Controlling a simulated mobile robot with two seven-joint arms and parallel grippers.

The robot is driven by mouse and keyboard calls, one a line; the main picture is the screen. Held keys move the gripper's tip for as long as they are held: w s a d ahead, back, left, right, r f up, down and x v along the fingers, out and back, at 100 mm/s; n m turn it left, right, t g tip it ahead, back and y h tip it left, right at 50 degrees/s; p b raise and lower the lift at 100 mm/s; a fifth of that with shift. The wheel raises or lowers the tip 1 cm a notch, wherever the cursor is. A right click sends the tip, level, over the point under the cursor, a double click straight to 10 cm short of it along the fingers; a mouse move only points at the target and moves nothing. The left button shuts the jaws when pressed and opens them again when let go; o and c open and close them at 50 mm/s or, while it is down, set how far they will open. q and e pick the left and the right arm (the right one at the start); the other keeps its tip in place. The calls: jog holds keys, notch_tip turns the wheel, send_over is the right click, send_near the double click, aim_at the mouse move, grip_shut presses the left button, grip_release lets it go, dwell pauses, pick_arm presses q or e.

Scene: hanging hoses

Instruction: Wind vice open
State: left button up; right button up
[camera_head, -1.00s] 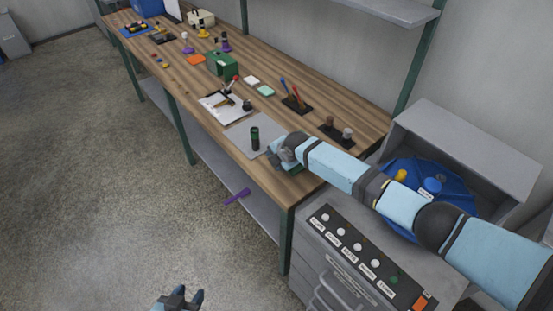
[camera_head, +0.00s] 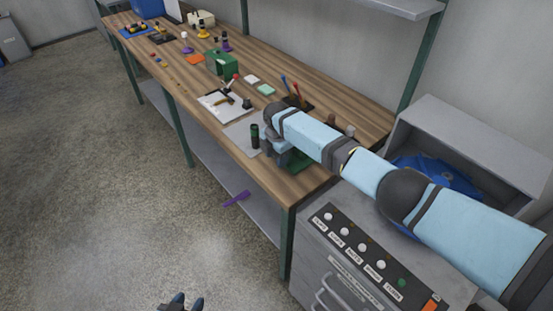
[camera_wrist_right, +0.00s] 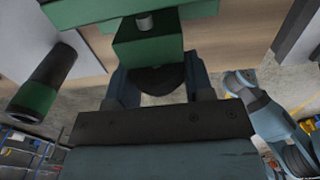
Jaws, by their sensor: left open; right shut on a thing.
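The green vice shows at the bench's front edge in the head view (camera_head: 298,162), partly hidden by my right arm. In the right wrist view its green body (camera_wrist_right: 148,44) has a metal screw end on top. My right gripper (camera_wrist_right: 160,84) is shut on the dark rounded vice handle (camera_wrist_right: 158,77), which sits between its fingers. In the head view my right gripper (camera_head: 275,152) is beside the vice, mostly hidden by its wrist. My left gripper (camera_head: 184,302) is open and empty at the bottom edge, over the floor.
A dark green cylinder (camera_head: 254,136) stands on a grey mat (camera_head: 238,134) close to my right gripper; it also shows in the right wrist view (camera_wrist_right: 45,84). A grey cabinet (camera_head: 350,255) with labelled knobs stands right of the bench. A purple object (camera_head: 237,198) lies on the lower shelf.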

dwell(0.3)
jog(key=o, duration=0.9)
notch_tip(320, 180, up, 14)
jog(key=shift+f, duration=0.1)
